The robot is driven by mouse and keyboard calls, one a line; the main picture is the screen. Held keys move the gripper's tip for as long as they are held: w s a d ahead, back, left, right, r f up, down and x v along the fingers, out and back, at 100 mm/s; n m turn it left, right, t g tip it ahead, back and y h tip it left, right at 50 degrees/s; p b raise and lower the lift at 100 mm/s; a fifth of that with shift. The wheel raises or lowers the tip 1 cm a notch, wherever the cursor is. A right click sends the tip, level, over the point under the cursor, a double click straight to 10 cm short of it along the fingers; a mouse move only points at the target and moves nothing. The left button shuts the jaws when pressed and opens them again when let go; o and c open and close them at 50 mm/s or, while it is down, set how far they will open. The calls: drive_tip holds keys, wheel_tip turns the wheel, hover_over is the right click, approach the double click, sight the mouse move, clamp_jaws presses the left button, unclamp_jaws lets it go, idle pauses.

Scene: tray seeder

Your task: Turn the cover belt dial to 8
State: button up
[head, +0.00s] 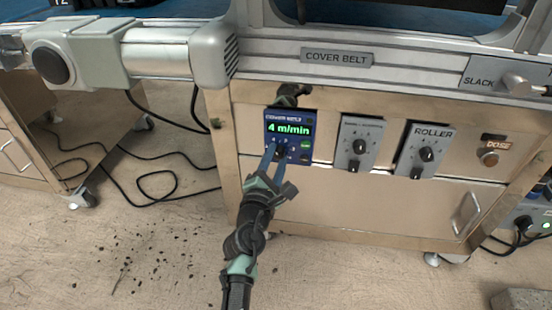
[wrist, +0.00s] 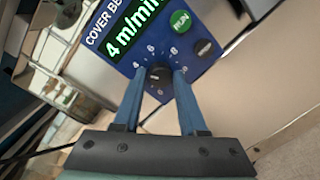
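The blue cover belt control box (head: 291,129) is on the front of the cabinet, under the "COVER BELT" plate (head: 337,57). Its green display (head: 288,129) reads "4 m/min", also in the wrist view (wrist: 131,27). The black cover belt dial (wrist: 159,77) is low on the box, ringed by white numbers and partly hidden by my fingers. My gripper (head: 274,153) reaches the box from below. In the wrist view its two blue fingers (wrist: 158,84) stand on either side of the dial, tips at its sides. I cannot tell whether they press on it.
To the right are a grey two-knob box (head: 359,143), the roller box (head: 424,149) and the dose button (head: 488,157). A motor (head: 50,61) juts out at upper left. Cables lie on the floor.

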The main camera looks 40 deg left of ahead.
clamp_jaws()
drive_tip(key=shift+m, duration=0.3)
drive_tip(key=m, duration=0.3)
drive_tip(key=shift+m, duration=0.3)
drive_tip(key=m, duration=0.4)
drive_tip(key=shift+r+g+p, duration=0.1)
drive_tip(key=shift+g+p, duration=0.2)
drive_tip(key=shift+p, duration=0.1)
drive_tip(key=m, duration=0.6)
drive_tip(key=shift+d+g, duration=0.1)
drive_tip(key=shift+g, duration=0.2)
drive_tip(key=m, duration=0.3)
drive_tip(key=m+y+p, duration=0.1)
drive_tip(key=m, duration=0.2)
drive_tip(key=shift+g, duration=0.3)
